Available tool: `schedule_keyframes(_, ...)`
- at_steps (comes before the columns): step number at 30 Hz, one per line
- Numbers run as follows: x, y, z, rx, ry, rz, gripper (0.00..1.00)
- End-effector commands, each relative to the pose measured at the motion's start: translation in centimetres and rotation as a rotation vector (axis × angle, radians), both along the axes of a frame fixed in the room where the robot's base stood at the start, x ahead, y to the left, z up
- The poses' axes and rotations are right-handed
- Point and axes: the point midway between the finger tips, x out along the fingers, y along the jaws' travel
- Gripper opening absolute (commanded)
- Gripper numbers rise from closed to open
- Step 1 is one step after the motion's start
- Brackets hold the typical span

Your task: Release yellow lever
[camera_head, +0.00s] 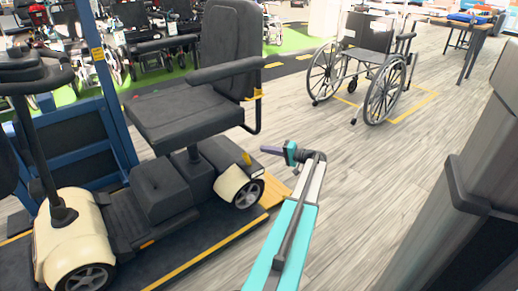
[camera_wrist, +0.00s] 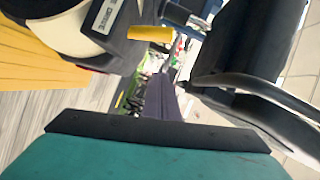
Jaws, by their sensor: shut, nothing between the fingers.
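The yellow lever (camera_head: 246,158) is a small yellow tab at the rear of the cream and black mobility scooter (camera_head: 228,187), just above its rear wheel. In the wrist view the yellow lever (camera_wrist: 150,33) shows near the top, left of centre, beside the cream bodywork (camera_wrist: 75,30). My gripper (camera_head: 264,149) is in the air to the right of the lever, its fingers pointing toward the scooter. In the wrist view my gripper's dark fingers (camera_wrist: 160,82) are together and empty, below the lever in the picture and apart from it.
A scooter seat (camera_head: 190,105) with armrests overhangs the rear body. The scooter stands on a dark platform (camera_head: 195,245) with yellow edges, beside a blue frame (camera_head: 112,85). A wheelchair (camera_head: 365,65) stands at back right. A grey column (camera_head: 480,200) is at right. Open floor lies between.

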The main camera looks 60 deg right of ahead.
Motion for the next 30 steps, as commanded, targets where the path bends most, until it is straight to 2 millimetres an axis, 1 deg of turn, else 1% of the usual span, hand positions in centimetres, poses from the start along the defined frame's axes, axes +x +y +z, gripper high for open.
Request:
schedule_keyframes(1,-0.8,0.1,0.4,0.001,0.001,-0.001,0.0)
schedule_keyframes(6,-3.3,0.3,0.7,-0.001,0.001,0.002,0.0)
schedule_keyframes(9,-4.5,0.4,0.9,-0.001,0.001,0.002,0.0)
schedule_keyframes(12,-5.2,0.4,0.9,-0.001,0.001,0.003,0.0)
schedule_keyframes(18,-5.9,0.5,0.9,-0.001,0.0,0.004,0.0)
schedule_keyframes(30,-5.8,0.5,0.9,0.0,0.0,0.005,0.0)
